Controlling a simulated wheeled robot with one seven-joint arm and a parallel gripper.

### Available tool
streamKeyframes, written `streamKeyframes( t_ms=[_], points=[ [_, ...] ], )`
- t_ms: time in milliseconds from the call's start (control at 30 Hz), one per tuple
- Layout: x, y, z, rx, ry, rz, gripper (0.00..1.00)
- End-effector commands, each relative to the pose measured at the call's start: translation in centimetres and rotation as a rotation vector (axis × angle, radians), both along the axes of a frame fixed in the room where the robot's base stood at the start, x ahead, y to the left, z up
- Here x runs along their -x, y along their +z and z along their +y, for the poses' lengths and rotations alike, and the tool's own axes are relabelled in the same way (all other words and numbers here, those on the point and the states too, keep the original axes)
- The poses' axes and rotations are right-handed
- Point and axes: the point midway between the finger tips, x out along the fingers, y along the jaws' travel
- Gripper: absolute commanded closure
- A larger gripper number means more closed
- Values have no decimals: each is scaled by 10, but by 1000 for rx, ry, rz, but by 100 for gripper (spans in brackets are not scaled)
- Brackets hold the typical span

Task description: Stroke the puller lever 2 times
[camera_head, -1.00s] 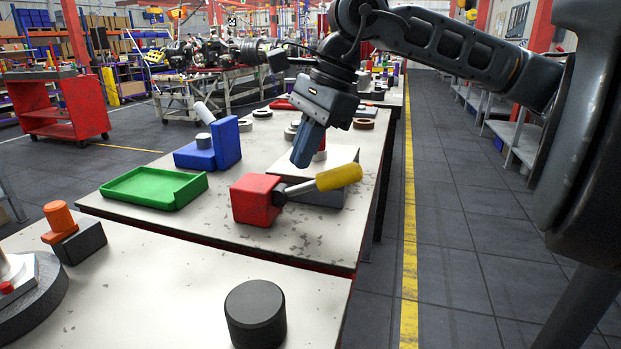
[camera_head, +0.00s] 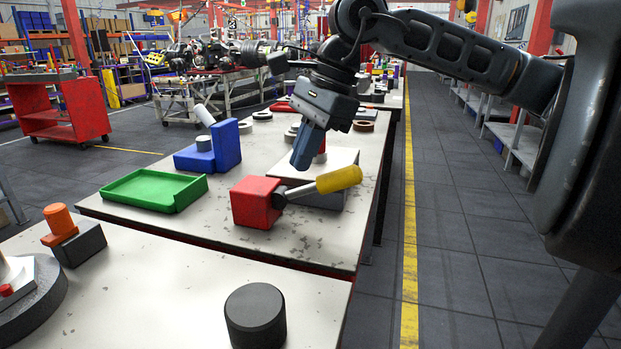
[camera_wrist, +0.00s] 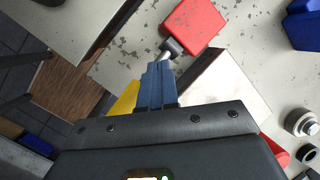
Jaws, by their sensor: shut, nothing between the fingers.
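The puller is a red block (camera_head: 256,202) on the workbench, with a metal rod and a yellow-handled lever (camera_head: 338,179) reaching out to the right. The lever tilts slightly upward toward its yellow end. In the wrist view the red block (camera_wrist: 191,25) is at the top, and part of the yellow handle (camera_wrist: 124,102) shows beside my fingers. My gripper (camera_head: 302,163) points down, its blue fingers shut and empty. In the head view it appears above and behind the lever; the wrist view shows the fingers (camera_wrist: 158,68) overlapping the lever. I cannot tell whether they touch it.
A white-topped block (camera_head: 335,160) stands just behind the lever. A green tray (camera_head: 155,190) and a blue fixture (camera_head: 222,148) are to the left on the bench. A black cylinder (camera_head: 255,316) stands on the nearer table. The bench front between them is clear.

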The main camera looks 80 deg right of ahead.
Motion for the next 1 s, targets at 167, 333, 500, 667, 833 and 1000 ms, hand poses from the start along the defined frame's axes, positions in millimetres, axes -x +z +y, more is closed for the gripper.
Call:
streamKeyframes(
  t_ms=[167, 333, 500, 667, 833, 1000],
  points=[
    [0, 0, 0, 0, 0, 0, 100],
    [0, 0, 0, 0, 0, 0, 100],
    [0, 0, 0, 0, 0, 0, 100],
    [0, 0, 0, 0, 0, 0, 100],
    [0, -2, 0, 0, 0, 0, 100],
    [2, -6, 0, 1, 0, 1, 100]
  ],
)
